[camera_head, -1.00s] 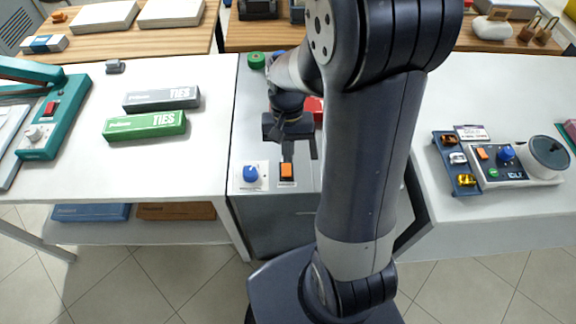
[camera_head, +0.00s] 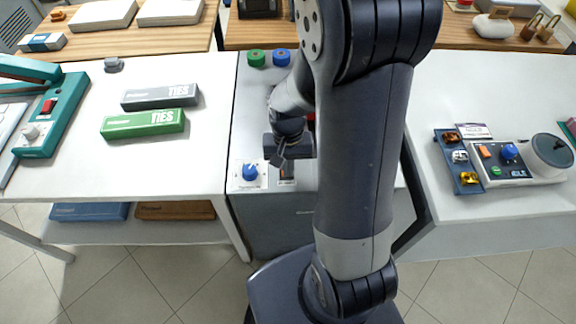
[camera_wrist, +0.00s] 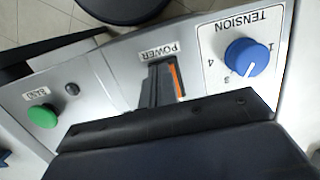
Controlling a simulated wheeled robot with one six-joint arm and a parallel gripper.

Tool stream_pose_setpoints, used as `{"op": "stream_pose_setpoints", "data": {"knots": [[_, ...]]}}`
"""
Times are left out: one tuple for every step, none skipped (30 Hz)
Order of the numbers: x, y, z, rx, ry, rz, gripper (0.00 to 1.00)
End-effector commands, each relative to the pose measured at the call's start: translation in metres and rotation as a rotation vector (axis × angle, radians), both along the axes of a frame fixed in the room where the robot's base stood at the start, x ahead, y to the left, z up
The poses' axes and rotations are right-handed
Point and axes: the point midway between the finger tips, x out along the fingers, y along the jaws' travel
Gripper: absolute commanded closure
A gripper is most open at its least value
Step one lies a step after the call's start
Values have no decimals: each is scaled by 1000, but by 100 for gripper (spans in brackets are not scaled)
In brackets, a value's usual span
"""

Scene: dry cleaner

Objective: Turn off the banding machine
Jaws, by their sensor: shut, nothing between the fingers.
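The banding machine (camera_head: 245,150) is the grey unit in the middle of the head view. Its front panel has a blue TENSION knob (camera_head: 250,172), which the wrist view also shows (camera_wrist: 246,57). In the wrist view an orange switch (camera_wrist: 178,80) sits under the POWER label (camera_wrist: 159,52), partly hidden by my fingers. A green BAND button (camera_wrist: 42,116) is at the left there. My gripper (camera_head: 286,174) is shut and empty, its fingertips (camera_wrist: 160,82) at the power switch. I cannot tell whether they touch it or which way it is tilted.
Green (camera_head: 143,123) and grey (camera_head: 160,95) TIES boxes lie on the left table, by a teal device (camera_head: 55,120). Green (camera_head: 256,58) and blue (camera_head: 281,57) rolls stand at the machine's back. Another control panel (camera_head: 510,165) is on the right table.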

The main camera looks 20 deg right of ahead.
Motion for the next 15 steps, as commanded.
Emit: {"op": "stream_pose_setpoints", "data": {"knots": [[0,0,-1,0,-1,0,100],[0,0,-1,0,0,0,100],[0,0,-1,0,1,0,100],[0,0,-1,0,1,0,100],[0,0,-1,0,1,0,100],[0,0,0,0,1,0,100],[1,0,0,0,1,0,100],[1,0,0,0,1,0,100],[2,-1,0,0,1,0,100],[2,-1,1,0,1,0,100],[3,-1,1,0,1,0,100],[4,-1,2,0,2,0,100],[5,-2,3,0,2,0,100],[7,-2,3,0,2,0,100],[8,-3,4,0,3,0,100]]}}
